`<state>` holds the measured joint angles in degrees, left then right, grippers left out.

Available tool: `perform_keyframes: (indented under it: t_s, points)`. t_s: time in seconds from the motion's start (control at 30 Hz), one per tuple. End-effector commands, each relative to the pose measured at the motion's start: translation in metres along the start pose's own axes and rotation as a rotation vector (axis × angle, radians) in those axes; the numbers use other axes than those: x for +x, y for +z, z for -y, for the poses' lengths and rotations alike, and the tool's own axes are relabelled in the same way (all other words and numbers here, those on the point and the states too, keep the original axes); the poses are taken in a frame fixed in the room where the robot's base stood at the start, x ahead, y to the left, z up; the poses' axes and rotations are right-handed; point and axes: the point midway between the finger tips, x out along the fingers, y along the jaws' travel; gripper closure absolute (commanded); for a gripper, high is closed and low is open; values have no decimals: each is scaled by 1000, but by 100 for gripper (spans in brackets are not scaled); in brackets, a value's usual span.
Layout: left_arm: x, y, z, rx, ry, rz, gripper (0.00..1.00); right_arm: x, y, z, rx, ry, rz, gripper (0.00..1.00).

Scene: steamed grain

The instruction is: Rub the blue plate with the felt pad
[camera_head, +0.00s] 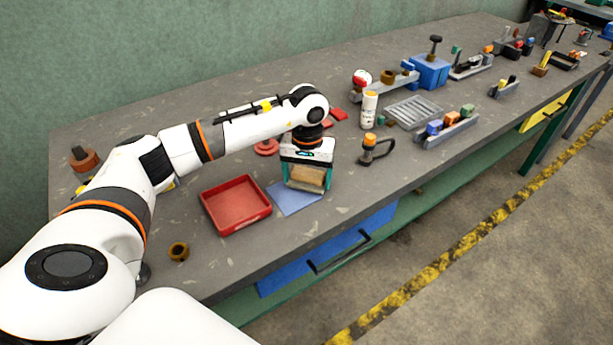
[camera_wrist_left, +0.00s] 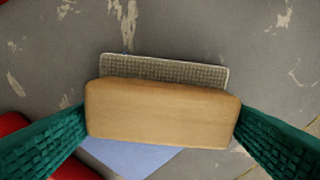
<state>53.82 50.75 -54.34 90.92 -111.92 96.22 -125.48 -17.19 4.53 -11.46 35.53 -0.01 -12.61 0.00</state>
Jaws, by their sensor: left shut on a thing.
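My left gripper (camera_head: 307,178) is shut on a tan block-shaped pad (camera_head: 307,176), gripped between green fingers. In the left wrist view the pad (camera_wrist_left: 162,113) sits between both green fingertips, with a grey textured layer (camera_wrist_left: 165,69) showing along its far edge. In the left wrist view part of the plate (camera_wrist_left: 130,157) shows below the pad. I cannot tell whether the pad touches the plate. My right gripper is not in view.
A red tray (camera_head: 236,204) stands left of the plate. A brown ring (camera_head: 178,251) lies near the front edge. To the right are a dark tool with an orange knob (camera_head: 371,148), a white bottle (camera_head: 369,109) and a grey grate (camera_head: 414,112). The bench (camera_head: 325,225) is clear in front.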

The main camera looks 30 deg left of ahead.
Motion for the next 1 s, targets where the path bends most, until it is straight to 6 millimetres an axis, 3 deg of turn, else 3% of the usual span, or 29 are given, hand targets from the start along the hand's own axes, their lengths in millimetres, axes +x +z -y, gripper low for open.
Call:
perform_keyframes:
  t_s: [0.47,1.0]
  points:
    - [-52,0,0,1,-1,3,53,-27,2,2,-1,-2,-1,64]
    - [-65,1,0,0,-3,3,53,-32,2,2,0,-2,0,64]
